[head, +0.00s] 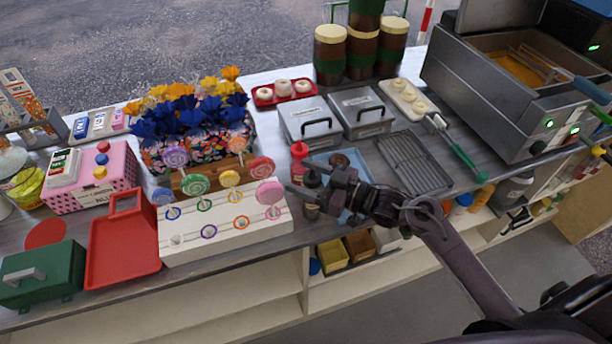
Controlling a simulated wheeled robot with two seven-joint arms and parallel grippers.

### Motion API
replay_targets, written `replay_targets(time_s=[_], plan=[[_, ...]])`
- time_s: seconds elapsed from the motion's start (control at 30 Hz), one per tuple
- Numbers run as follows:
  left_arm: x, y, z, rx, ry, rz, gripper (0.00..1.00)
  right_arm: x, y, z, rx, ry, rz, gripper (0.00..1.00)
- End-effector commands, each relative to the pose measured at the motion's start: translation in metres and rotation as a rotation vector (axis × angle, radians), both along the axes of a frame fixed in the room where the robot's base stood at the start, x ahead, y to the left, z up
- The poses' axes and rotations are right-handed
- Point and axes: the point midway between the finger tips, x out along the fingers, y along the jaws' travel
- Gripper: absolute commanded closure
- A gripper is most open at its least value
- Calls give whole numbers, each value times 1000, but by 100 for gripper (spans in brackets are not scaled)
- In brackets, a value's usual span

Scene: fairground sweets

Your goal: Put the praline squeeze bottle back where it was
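A dark brown squeeze bottle (312,212), which I take to be the praline one, stands upright or nearly so in the head view, just right of the white lollipop stand. My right gripper (314,191) reaches it from the right, with its dark fingers at the bottle's upper part. One finger crosses in front of the bottle and hides its middle. I cannot tell whether the fingers press on it or whether its base touches the counter. A red squeeze bottle (299,163) stands just behind it. My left gripper is not in view.
A blue tray (325,158) with a small brown bowl (339,160) lies behind my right gripper. The white lollipop stand (185,248) is close on the left. A dark grill rack (413,162) and a green-handled tool (462,155) lie to the right. The counter's front edge is near.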

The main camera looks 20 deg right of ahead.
Motion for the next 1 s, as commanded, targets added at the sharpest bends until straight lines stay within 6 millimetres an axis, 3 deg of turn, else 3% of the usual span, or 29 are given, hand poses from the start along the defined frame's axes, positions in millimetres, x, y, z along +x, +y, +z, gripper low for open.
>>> replay_targets(time_s=[0.33,0.8,1.0], plan=[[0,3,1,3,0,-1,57,-2,-3,2,-1,1,-1,40],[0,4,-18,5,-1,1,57,-65,-69,1,-4,2,0,40],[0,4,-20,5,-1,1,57,-80,-85,3,-1,1,0,40]])
